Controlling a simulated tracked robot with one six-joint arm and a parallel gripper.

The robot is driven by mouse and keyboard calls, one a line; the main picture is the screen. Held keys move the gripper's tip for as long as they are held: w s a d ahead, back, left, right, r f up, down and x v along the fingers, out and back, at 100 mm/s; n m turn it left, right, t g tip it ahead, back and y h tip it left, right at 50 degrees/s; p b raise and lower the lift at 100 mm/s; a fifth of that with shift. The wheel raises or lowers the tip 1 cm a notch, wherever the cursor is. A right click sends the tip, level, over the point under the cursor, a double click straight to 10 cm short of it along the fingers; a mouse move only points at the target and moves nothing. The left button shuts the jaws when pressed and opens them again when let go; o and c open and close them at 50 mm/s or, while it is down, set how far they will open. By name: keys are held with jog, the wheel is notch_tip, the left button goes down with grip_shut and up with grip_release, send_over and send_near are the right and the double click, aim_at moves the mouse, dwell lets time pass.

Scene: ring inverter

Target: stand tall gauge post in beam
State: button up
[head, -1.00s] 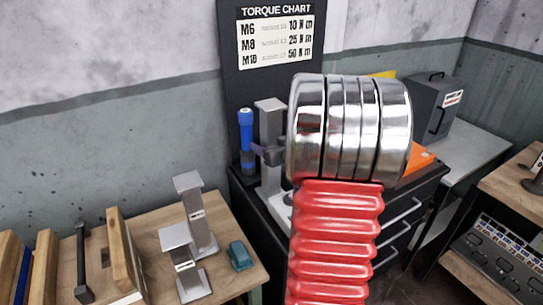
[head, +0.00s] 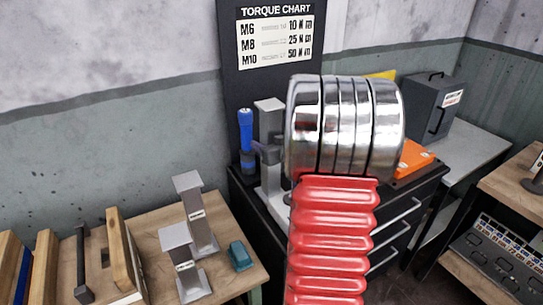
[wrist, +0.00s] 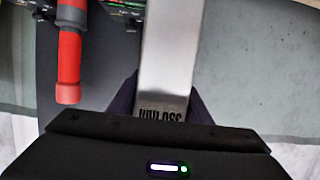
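A tall grey metal gauge post (head: 270,118) stands upright on a light base on the black drawer cabinet. My gripper (head: 267,152) is at its upper part, partly hidden behind my chrome wrist joint. In the wrist view the post (wrist: 168,60) runs between the two dark fingers of my gripper (wrist: 165,100), which lie against both its sides; the gripper looks shut on it. Dark lettering shows on the post there. Two similar posts, a taller one (head: 203,232) and a shorter one (head: 175,238), stand on the wooden bench. I cannot pick out a beam.
A blue torch-like tool (head: 246,130) stands close left of the post; a red-handled tool (wrist: 69,55) is beside it in the wrist view. An orange object (head: 414,156) lies right on the cabinet (head: 400,212). The bench holds a teal block (head: 240,256) and wooden boards (head: 120,250).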

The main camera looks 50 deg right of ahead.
aim_at(265, 115)
jog(key=shift+r, duration=0.1)
grip_shut()
jog(key=shift+r, duration=0.15)
notch_tip(265, 115, up, 10)
jog(key=shift+f, duration=0.15)
dwell(0.6)
dwell(0.8)
